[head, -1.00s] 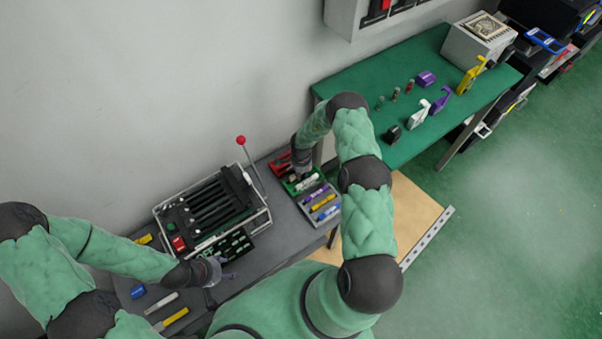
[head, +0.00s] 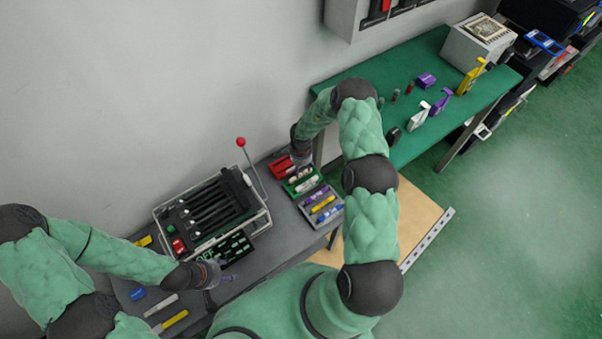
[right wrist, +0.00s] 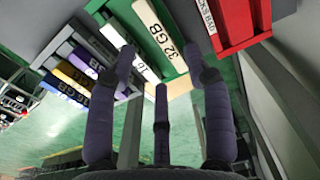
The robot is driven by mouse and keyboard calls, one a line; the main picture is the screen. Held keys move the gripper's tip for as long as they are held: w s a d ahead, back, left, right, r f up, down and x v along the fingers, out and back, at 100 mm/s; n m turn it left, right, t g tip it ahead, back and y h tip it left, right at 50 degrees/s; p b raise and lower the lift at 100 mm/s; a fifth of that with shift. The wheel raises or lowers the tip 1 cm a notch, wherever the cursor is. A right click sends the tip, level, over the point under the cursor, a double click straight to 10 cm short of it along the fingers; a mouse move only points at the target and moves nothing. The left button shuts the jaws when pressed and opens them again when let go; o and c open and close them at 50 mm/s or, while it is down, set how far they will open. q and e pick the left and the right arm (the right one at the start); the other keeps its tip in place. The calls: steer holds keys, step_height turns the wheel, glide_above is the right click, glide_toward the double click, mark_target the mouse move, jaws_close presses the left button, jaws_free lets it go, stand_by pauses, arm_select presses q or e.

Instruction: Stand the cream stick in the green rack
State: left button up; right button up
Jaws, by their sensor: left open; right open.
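The green rack (head: 291,189) is a compartment in a row of coloured racks on the grey bench. The cream stick (right wrist: 155,27), labelled 32 GB, is at the green rack, which also shows in the right wrist view (right wrist: 172,65). I cannot tell how deep or upright it sits. A whiter stick (right wrist: 113,35) is beside it. My right gripper (head: 302,160) is open and empty just behind the rack; its spread fingers (right wrist: 162,75) are apart from the cream stick in the right wrist view. My left gripper (head: 222,277) is open, low over the bench at left.
The red rack (head: 281,167) adjoins the green one; purple, yellow and blue sticks (head: 323,204) are on the other side. A slotted machine (head: 210,210) with a red-knobbed lever (head: 241,142) stands to the left. Loose sticks (head: 161,305) lie near my left gripper.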

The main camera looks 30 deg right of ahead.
mark_target(301, 176)
steer(key=shift+r, duration=2.8)
steer(key=shift+s, duration=0.1)
